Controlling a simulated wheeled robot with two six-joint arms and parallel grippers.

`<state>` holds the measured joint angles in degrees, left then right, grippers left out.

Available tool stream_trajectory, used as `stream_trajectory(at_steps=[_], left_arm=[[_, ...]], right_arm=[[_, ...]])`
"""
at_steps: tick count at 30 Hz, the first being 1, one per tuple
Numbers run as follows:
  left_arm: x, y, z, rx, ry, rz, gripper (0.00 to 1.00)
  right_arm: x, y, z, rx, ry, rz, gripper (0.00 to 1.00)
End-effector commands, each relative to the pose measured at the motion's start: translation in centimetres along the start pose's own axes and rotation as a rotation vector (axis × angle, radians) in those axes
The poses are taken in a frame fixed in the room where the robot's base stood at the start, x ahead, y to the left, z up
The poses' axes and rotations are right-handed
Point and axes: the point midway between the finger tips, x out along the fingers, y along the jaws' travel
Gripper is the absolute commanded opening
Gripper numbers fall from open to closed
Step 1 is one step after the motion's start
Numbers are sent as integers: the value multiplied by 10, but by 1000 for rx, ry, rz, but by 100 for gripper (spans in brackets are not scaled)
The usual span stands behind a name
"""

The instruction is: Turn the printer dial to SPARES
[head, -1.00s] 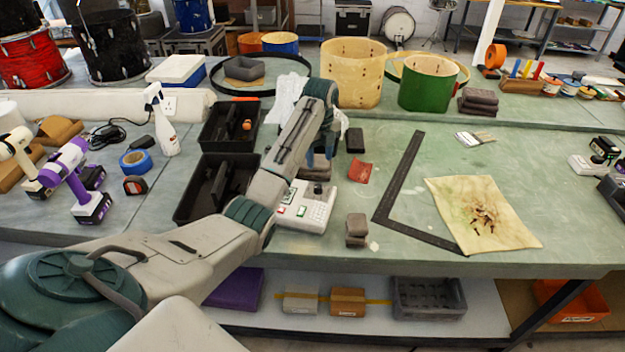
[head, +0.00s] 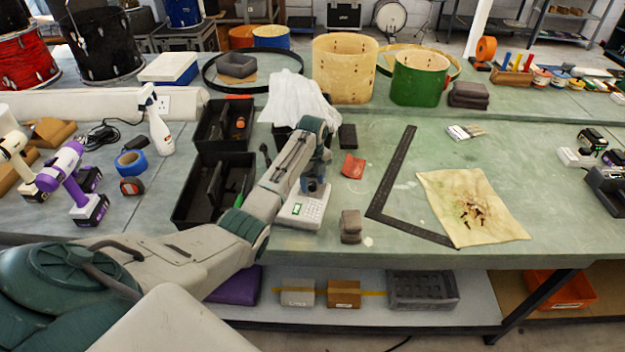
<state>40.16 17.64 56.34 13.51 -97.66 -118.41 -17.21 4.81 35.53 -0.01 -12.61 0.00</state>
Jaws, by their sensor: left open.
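The label printer (head: 301,211), pale grey with a keypad and a small green screen, sits on the bench near its front edge. My left gripper (head: 314,187) points down over the far part of the printer, and its jaws are open. The gripper and forearm cover that part, so I cannot make out the dial or its markings. I cannot tell whether the fingers touch the printer. My right gripper is not in view.
Black trays (head: 235,187) stand left of the printer, partly behind my left arm. Grey blocks (head: 351,226) and a red sandpaper piece (head: 353,166) lie to its right. A black square (head: 396,185) and a stained cloth (head: 470,208) lie farther right. A white bag (head: 290,98) is behind.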

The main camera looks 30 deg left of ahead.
Motion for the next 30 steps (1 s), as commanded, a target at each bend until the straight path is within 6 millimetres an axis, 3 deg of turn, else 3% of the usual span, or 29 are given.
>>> stream_trajectory(at_steps=[4, 9, 11, 20, 30], left_arm=[[0, 0, 0, 0, 0, 0, 46], [0, 0, 0, 0, 0, 0, 13], [0, 0, 0, 0, 0, 0, 4], [-2, 0, 0, -32, 0, 1, 4], [-4, 0, 0, -244, -1, 1, 3]], right_arm=[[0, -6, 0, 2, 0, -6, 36], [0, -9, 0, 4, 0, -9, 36], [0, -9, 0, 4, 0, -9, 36], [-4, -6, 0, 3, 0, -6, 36], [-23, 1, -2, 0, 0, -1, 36]])
